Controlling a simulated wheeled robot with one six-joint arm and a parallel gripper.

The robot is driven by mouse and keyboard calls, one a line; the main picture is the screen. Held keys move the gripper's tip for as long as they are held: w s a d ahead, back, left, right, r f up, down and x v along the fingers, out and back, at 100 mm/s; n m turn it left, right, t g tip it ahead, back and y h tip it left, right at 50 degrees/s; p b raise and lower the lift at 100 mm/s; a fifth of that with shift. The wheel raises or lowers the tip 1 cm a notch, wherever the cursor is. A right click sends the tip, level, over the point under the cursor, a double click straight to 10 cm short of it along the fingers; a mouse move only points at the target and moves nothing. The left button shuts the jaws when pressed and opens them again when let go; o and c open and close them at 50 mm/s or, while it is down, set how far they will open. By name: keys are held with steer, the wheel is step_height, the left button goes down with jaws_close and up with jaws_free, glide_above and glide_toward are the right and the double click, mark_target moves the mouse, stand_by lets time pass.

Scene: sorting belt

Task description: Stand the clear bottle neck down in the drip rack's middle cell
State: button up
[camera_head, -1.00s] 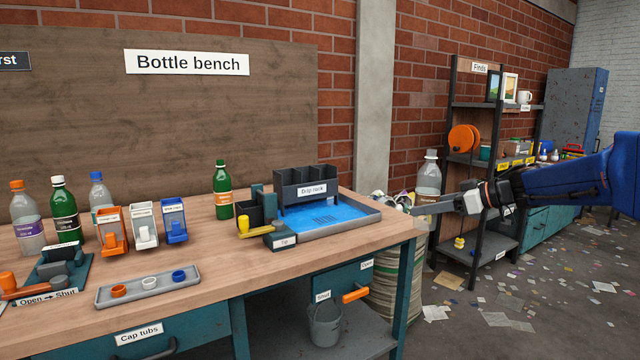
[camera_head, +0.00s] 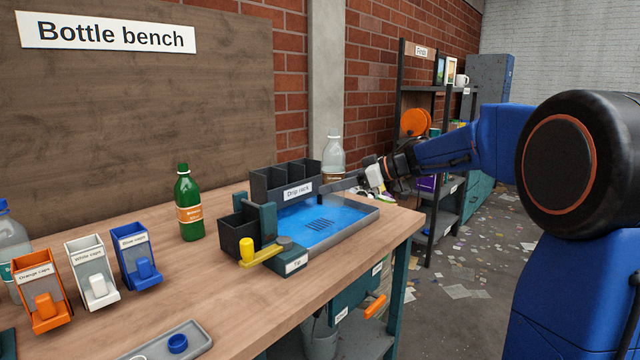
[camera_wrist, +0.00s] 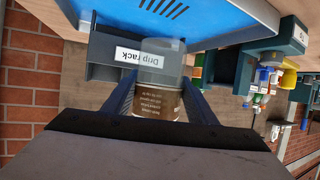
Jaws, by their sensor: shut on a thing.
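The clear bottle (camera_head: 333,146) is upright, neck up, with a brown label low on its body. My gripper (camera_head: 336,186) is shut around it. In the wrist view the bottle (camera_wrist: 160,78) sits between the two fingers, its label text upside down like the rack's sign. The black drip rack (camera_head: 262,186) stands at the back of a blue-floored tray (camera_head: 352,222), its open-topped cells in a row. In the head view the bottle is just right of the rack's right end. The rack (camera_wrist: 105,72) lies beyond the bottle in the wrist view. The cell bottoms are hidden.
A fixture marked Tip (camera_head: 290,262) with a yellow lever (camera_head: 258,257) and a dark box (camera_head: 238,232) stands left of the tray. A green bottle (camera_head: 189,208) and cap dispensers (camera_head: 92,272) are farther left. A shelf (camera_head: 440,150) stands behind my arm.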

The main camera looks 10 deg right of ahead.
mark_target(335, 129)
steer(key=w+n+t, duration=0.1)
steer(key=w+d+r+n+h, duration=0.1)
steer(key=shift+d+n+t, duration=0.1)
steer(key=shift+n+t, duration=0.3)
steer(key=w+d+r+n+t, duration=0.35)
steer(key=r+n+t, duration=0.3)
steer(key=n, duration=0.35)
steer(key=s+a+r+n+y, duration=0.1)
steer(key=r+n+y, duration=0.1)
steer(key=n, duration=0.3)
steer(key=s+a+r+n+y, duration=0.1)
steer(key=r+n, duration=0.1)
steer(key=n, duration=0.3)
steer(key=s+a+r+n+y, duration=0.1)
steer(key=r+n+y, duration=0.1)
steer(key=n, duration=0.3)
steer(key=shift+r+n+g+y, duration=0.25)
steer(key=shift+r+n+y, duration=0.05)
steer(key=shift+r+n, duration=0.15)
steer(key=s+n+g+y, duration=0.1)
steer(key=n, duration=0.1)
steer(key=a+r+n+y, duration=0.1)
steer(key=n, duration=0.2)
steer(key=s+n+g, duration=0.1)
steer(key=n, duration=0.1)
steer(key=shift+s+a+r+g+y, duration=0.15)
steer(key=shift+s+a+g+y, duration=0.15)
steer(key=shift+a+y, duration=0.1)
steer(key=shift+w, duration=0.1)
